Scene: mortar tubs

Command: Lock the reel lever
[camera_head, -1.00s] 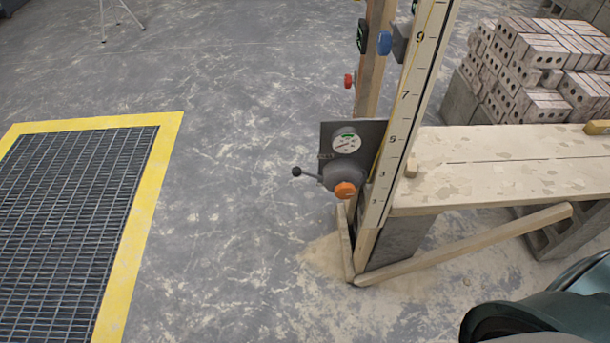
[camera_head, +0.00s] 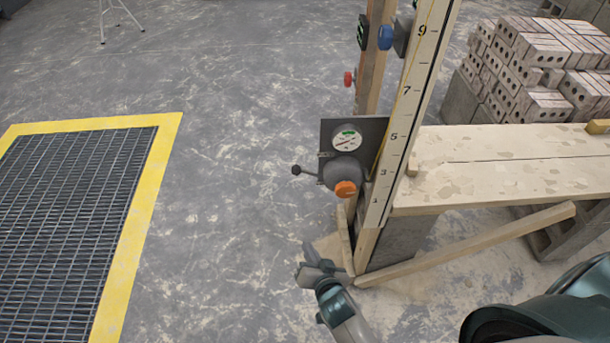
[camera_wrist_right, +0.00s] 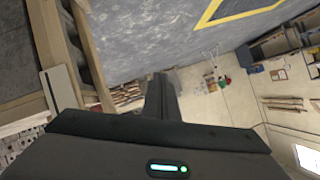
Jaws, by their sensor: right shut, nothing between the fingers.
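The reel is a grey housing (camera_head: 342,172) with an orange knob (camera_head: 345,189), mounted low on the marked post beside a round dial gauge (camera_head: 346,141). Its lever (camera_head: 308,173) is a thin rod ending in a dark ball, pointing left from the housing. My right gripper (camera_head: 309,261) is below the reel and slightly left of it, apart from the lever. Its fingers are shut and empty; they also show in the right wrist view (camera_wrist_right: 162,95). The lever is not identifiable in the right wrist view. My left gripper is not in view.
The upright numbered gauge board (camera_head: 398,130) stands right of the reel, with a diagonal brace (camera_head: 470,245) at its foot. A plank platform (camera_head: 500,160) extends right, with a brick stack (camera_head: 540,75) behind. A yellow-edged grating (camera_head: 75,220) lies left; floor between is clear.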

